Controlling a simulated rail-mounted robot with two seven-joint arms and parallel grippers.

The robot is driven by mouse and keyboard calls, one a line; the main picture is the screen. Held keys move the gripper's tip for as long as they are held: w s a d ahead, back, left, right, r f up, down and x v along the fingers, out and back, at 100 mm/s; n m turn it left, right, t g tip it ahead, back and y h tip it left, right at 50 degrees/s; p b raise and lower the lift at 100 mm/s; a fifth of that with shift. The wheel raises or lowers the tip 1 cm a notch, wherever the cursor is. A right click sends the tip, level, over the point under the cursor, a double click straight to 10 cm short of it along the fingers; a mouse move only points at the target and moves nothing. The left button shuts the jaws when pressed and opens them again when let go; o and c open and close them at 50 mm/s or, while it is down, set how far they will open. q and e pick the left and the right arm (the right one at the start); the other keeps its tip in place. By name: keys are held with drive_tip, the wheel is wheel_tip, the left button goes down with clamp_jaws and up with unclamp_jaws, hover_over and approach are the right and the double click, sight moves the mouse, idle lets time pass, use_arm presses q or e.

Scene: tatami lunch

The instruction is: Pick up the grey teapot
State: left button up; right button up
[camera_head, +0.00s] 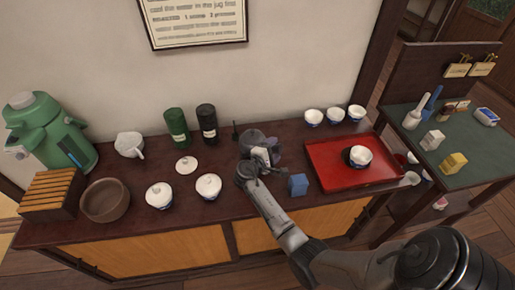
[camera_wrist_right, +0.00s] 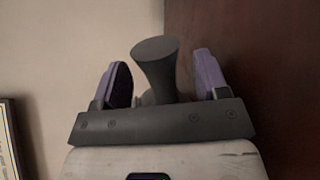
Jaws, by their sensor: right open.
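The grey teapot (camera_head: 251,137) stands near the back of the dark wooden counter, left of the red tray, and my right gripper partly hides it. My right gripper (camera_head: 266,152) is at the teapot's front side. In the right wrist view the gripper (camera_wrist_right: 162,76) is open, with its two purple-grey fingers apart. A dark grey flared part (camera_wrist_right: 155,58), which looks like the teapot's handle, lies between the fingers, with a visible gap on the right side. My left gripper is not in view.
A blue cube (camera_head: 298,184) sits close to the right of my right arm. The red tray (camera_head: 325,155) with a bowl is further right. The wall (camera_head: 100,60) is close behind.

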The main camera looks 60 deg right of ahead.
drive_tip(key=shift+d+f, duration=0.1)
drive_tip(key=shift+d, duration=0.55)
drive_tip(key=shift+a, duration=0.1)
drive_tip(key=shift+c, duration=0.8)
clamp_jaws()
